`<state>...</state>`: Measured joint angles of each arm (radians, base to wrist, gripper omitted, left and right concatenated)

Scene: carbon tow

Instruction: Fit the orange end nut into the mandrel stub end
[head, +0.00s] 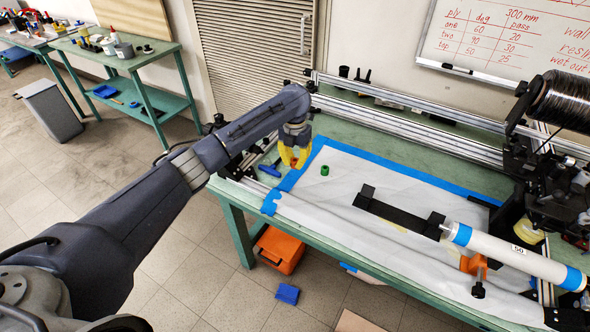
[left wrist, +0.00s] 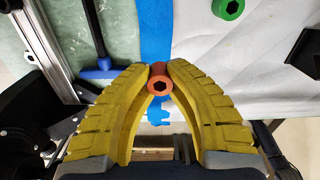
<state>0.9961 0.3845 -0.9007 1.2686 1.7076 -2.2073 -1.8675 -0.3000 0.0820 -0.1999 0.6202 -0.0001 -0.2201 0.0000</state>
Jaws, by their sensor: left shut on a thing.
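My left gripper (head: 296,163) has yellow fingers and hangs over the far left corner of the table. In the left wrist view its fingertips (left wrist: 160,74) are shut on the orange end nut (left wrist: 161,86), whose dark hex socket faces the camera. The mandrel (head: 500,250) is a white tube with blue bands, lying at the right of the table. Its thin grey stub end (head: 444,229) points left, close to a black bracket. The nut is well apart from the stub. My right gripper is not in view.
A green nut (head: 325,170) lies on the white sheet (head: 350,215), right of my left gripper. A black bracket bar (head: 395,212) lies between it and the mandrel. An orange clamp (head: 476,266) stands under the mandrel. A blue-handled tool (left wrist: 97,68) lies at left; aluminium rails (head: 410,118) run behind.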

